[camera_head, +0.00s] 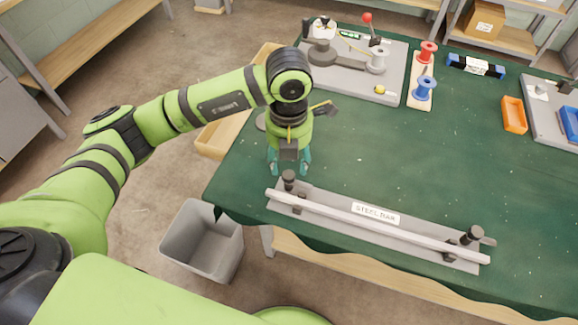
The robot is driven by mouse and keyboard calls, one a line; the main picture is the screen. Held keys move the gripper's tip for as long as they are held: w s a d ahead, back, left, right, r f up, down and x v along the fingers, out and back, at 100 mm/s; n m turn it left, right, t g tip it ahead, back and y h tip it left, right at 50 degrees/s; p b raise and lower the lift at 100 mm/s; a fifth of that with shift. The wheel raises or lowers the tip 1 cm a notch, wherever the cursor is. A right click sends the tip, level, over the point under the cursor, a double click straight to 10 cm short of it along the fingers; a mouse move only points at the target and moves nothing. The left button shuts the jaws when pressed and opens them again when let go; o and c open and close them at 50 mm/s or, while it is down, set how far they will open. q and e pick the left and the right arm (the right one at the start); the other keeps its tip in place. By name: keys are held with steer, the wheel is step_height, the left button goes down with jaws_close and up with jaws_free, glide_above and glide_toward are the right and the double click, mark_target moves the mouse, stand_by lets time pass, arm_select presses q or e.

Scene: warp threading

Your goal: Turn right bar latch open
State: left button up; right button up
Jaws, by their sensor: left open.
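The steel bar (375,222) lies across a grey plate (330,200) at the near edge of the green table, with a "STEEL BAR" label behind it. The right bar latch (472,236) is a dark post with a knob and a short grey lever pointing right, at the bar's right end. A similar left latch (289,181) stands at the bar's left end. My left gripper (289,167) points down just behind the left latch, with its teal fingers apart and nothing seen between them. It is far from the right latch. My right gripper is out of view.
A fixture board (390,85) with a red-knobbed lever, red (427,51) and blue (423,88) spools, and an orange bin (514,115) stand toward the back. A grey waste bin (203,240) is on the floor at left. The middle of the table is clear.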

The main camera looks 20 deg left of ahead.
mark_target(289, 174)
arm_select(q)
step_height(289, 174, up, 8)
stand_by(0.7)
